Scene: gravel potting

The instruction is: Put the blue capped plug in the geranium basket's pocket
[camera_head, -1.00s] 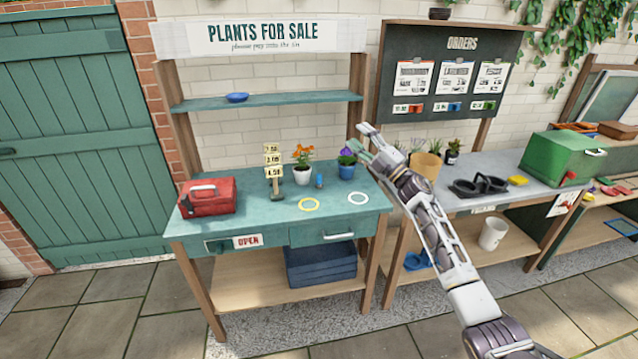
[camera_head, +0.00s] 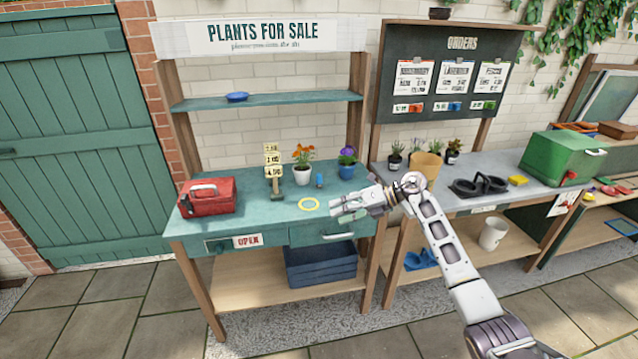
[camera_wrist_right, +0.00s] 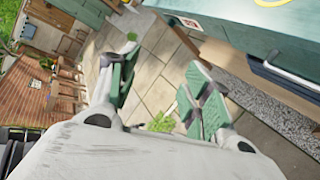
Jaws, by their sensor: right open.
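A small upright blue item (camera_head: 319,180), which looks like the blue capped plug, stands on the green sale bench (camera_head: 245,215) between two flower pots. An orange-flowered plant in a white pot (camera_head: 303,174) is to its left. A purple-flowered plant in a blue pot (camera_head: 346,170) is to its right. I cannot tell a geranium basket or its pocket in these views. My right gripper (camera_head: 338,208) is over the bench's front right part, in front of the blue item and apart from it. In the right wrist view the gripper (camera_wrist_right: 160,88) is open with nothing between its green-padded fingers.
A red toolbox (camera_head: 207,197), price sign (camera_head: 273,170) and yellow ring (camera_head: 309,204) are on the sale bench. The grey bench (camera_head: 485,198) on the right holds a tan pot (camera_head: 425,166), small potted plants, a black tray (camera_head: 480,187) and a green box (camera_head: 562,158).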

